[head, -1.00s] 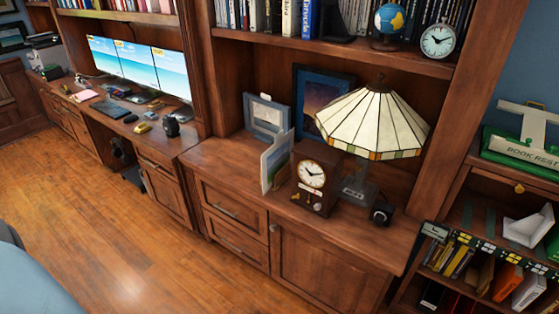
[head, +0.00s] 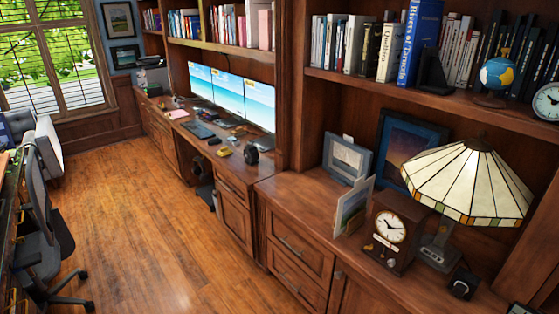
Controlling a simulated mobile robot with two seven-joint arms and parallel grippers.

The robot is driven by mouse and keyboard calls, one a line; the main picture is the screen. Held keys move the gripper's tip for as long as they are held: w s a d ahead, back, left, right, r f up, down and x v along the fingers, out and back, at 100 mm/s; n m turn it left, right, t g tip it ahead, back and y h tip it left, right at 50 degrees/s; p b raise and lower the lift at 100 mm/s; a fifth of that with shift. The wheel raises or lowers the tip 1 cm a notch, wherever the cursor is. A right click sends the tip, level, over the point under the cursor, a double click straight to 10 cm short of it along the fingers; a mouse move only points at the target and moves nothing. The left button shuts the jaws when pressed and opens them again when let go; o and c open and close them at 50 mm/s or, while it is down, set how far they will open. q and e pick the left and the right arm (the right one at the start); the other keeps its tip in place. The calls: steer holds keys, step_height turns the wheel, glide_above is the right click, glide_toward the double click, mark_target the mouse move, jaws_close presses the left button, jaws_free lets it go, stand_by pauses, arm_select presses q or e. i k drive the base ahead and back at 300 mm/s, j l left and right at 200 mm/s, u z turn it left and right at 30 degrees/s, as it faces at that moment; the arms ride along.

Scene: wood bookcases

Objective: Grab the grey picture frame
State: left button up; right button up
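The grey picture frame (head: 347,158) stands at the back of the wooden cabinet top, leaning near the bookcase's back panel. It has a grey-blue border and a pale inside. A thin upright picture or folder (head: 354,207) stands in front of it and hides part of its lower right. A larger dark blue picture frame (head: 409,147) stands to its right, partly behind the lamp. Neither of my grippers is in view.
A brown clock (head: 391,229), a stained-glass lamp (head: 468,183) and a small black object (head: 463,284) crowd the right of the cabinet top (head: 289,190). A bookshelf overhangs it. A desk with monitors (head: 229,95) is left. An office chair (head: 45,230) borders open wooden floor (head: 150,220).

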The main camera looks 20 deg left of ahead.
mark_target(348, 162)
steer(key=u, duration=0.25)
steer(key=i+j, duration=0.45)
steer(key=i+j+z, duration=0.1)
steer(key=i+j, duration=0.35)
steer(key=j, duration=0.15)
steer(key=i+j, duration=0.85)
steer(key=j, duration=0.25)
steer(key=i+l+z, duration=0.05)
